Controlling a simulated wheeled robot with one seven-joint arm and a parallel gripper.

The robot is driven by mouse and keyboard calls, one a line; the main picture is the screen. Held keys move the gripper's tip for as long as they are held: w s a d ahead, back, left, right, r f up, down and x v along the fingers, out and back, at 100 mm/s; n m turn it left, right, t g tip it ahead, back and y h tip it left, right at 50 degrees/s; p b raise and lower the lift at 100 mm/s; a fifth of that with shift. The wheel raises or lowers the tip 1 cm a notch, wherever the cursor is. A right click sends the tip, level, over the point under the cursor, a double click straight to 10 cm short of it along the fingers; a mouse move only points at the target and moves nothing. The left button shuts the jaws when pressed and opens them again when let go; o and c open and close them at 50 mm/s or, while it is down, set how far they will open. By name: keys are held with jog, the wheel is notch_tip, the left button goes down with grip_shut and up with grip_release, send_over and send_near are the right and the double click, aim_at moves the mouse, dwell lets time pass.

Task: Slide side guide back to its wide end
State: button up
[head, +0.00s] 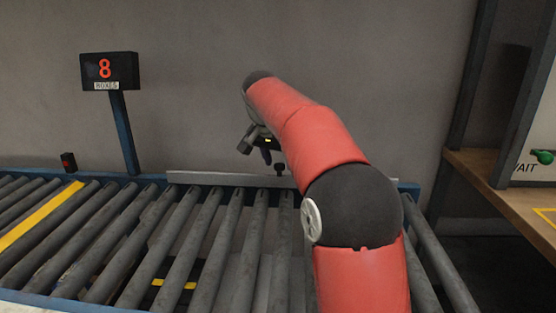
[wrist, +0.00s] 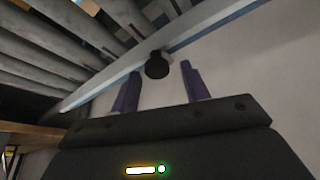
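The side guide (head: 225,179) is a long pale rail along the far side of the roller conveyor. It also shows in the wrist view (wrist: 108,80) as a light strip running diagonally. A black knob (head: 280,168) stands up from the guide; in the wrist view the knob (wrist: 157,66) appears between the tips of my two purple fingers. My gripper (wrist: 160,70) is open, with a gap on both sides of the knob. In the head view my gripper (head: 267,155) hangs just left of the knob, partly hidden by my arm. I cannot tell whether the fingers reach around the knob.
The conveyor's grey rollers (head: 190,235) fill the foreground, with a yellow stripe (head: 40,217) at left.

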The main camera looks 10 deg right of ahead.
jog(key=p+v, duration=0.1)
jog(key=v, duration=0.6)
jog(key=shift+r, duration=0.4)
jog(key=shift+s+a, duration=0.1)
jog(key=shift+s, duration=0.05)
